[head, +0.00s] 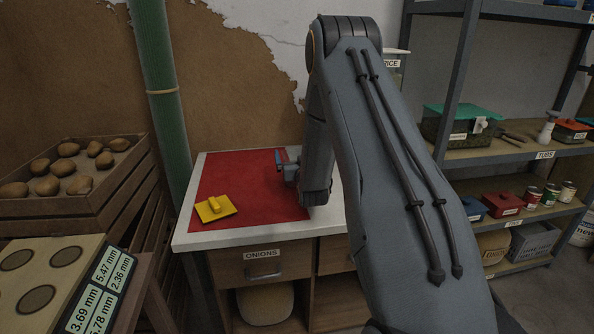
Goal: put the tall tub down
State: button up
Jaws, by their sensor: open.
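My gripper (283,162) is over the back right part of the red mat (250,185), at the end of my bent arm. It is open, seen small and partly from the side, with small red and blue parts at its tip. I see no tall tub in or beside the gripper; my arm hides the right part of the table. A yellow square lid-like piece with a raised handle (215,208) lies on the front left of the mat.
The white-edged table (205,241) has an "ONIONS" drawer. A crate of potatoes (110,190) stands left, beside a green pipe (163,85). Shelves at right hold a green-lidded box (458,126), a red tub (503,204) and cans.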

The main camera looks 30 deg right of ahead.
aim_at(295, 150)
jog(key=shift+x, duration=1.5)
jog(key=shift+c, duration=0.4)
jog(key=c, duration=1.5)
